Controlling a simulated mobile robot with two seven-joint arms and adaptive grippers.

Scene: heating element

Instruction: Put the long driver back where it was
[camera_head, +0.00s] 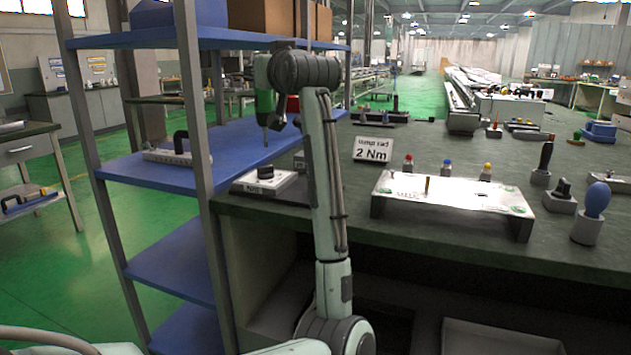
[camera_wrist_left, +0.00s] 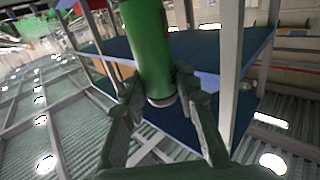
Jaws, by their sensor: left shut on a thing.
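The long driver (camera_head: 264,93), with a green body and a thin shaft pointing down, hangs upright above the blue middle shelf (camera_head: 235,140) in the head view. My left gripper (camera_head: 272,119) is shut on it, with the fingers partly hidden behind my arm. In the left wrist view the green body (camera_wrist_left: 150,45) sits between the two fingers of the left gripper (camera_wrist_left: 163,92). The shaft's tip appears near or just above the shelf surface, but I cannot tell whether it touches. My right gripper is not in view.
A grey block with a black handle (camera_head: 180,152) stands on the middle shelf, left of the driver. Rack posts (camera_head: 196,130) stand close to it. A box with a black knob (camera_head: 265,180), a "2 Nm" sign (camera_head: 373,149) and a white plate (camera_head: 455,192) are on the workbench.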

